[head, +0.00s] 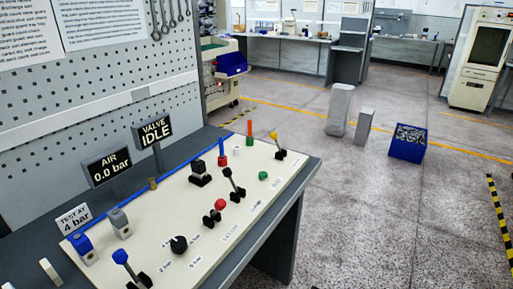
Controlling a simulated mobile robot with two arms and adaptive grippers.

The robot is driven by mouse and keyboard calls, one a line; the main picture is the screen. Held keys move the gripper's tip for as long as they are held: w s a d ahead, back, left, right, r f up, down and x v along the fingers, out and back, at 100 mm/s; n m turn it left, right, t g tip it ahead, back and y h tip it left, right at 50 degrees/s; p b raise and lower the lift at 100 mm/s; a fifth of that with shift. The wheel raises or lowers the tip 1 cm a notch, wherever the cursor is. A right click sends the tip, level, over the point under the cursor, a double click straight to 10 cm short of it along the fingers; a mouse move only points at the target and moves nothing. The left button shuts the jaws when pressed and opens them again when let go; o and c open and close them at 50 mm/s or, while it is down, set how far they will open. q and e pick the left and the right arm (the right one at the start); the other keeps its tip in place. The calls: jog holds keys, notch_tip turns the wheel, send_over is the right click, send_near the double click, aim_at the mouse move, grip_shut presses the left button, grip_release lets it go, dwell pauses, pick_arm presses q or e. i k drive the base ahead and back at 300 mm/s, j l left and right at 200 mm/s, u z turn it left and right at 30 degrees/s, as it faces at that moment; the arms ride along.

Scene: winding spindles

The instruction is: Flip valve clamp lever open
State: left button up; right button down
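A pale panel (150,240) on a bench carries several levers, with small labels too blurred to read. A blue-tipped lever (122,259) tilts up-left at the near left. A black lever (230,177) leans up-left in the middle. A red-ball lever (219,205) sits just in front of it. A yellow-tipped lever (275,141) leans up-left at the far right. I cannot tell which is the valve clamp lever. A black block (200,176) stands mid-panel. The sign (153,132) reads "VALVE IDLE". Neither gripper is in view.
Signs show "AIR 0.0 bar" (108,167) and "TEST AT 4 bar" (75,218). A black knob (178,244), a green button (263,176) and blue and grey blocks also sit on the panel. A pegboard (110,110) rises behind. A blue bin (407,145) stands on the open floor.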

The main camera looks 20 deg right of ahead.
aim_at(227, 172)
jog(key=i+l, duration=0.2)
jog(key=l, duration=0.2)
jog(key=i+l, duration=0.2)
jog(key=l, duration=0.25)
jog(key=i+l, duration=0.2)
jog(key=l, duration=0.2)
jog(key=i+l, duration=0.2)
jog(key=l, duration=0.25)
jog(key=z, duration=0.05)
